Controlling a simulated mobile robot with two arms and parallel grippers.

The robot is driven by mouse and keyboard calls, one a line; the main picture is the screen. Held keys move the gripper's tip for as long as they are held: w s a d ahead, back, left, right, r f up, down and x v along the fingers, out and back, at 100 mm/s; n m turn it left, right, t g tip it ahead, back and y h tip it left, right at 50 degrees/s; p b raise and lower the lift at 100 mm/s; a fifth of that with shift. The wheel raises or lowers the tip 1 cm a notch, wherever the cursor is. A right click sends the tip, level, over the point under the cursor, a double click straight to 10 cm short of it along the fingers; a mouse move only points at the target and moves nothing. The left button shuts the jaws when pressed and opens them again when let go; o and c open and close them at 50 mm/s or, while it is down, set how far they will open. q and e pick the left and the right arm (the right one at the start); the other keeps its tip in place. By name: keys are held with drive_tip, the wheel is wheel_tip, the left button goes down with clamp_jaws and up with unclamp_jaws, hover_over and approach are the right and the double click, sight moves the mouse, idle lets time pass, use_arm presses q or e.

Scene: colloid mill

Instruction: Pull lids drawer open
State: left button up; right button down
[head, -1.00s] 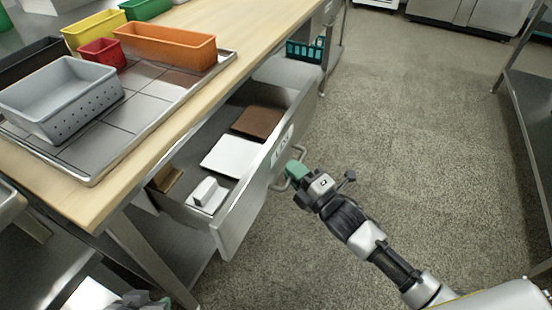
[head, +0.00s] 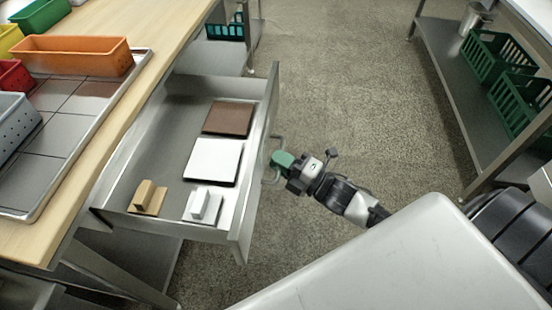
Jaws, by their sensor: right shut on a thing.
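The lids drawer (head: 245,215) is pulled out from under the wooden-topped table. Inside it lie a brown lid (head: 228,118), a white lid (head: 213,160), a tan lid with an upright handle (head: 148,198) and a white lid with a block handle (head: 203,206). My right gripper (head: 278,162) with green fingertips is shut on the drawer handle (head: 277,146) at the outer side of the drawer front. The drawer's label is not visible from this angle. My left gripper is not in view.
The wooden table (head: 160,28) holds a metal tray (head: 75,140) with orange (head: 75,55), red and grey bins. A metal shelf (head: 440,85) with green crates (head: 500,55) stands at the right. The floor between is clear.

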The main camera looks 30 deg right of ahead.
drive_tip(key=c, duration=1.2)
unclamp_jaws()
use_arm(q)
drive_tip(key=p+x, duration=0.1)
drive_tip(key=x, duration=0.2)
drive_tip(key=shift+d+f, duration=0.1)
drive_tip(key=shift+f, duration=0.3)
use_arm(e)
drive_tip(key=v, duration=1)
drive_tip(key=shift+s+d+f, duration=0.1)
drive_tip(key=shift+s+d, duration=0.1)
drive_tip(key=shift+s, duration=0.1)
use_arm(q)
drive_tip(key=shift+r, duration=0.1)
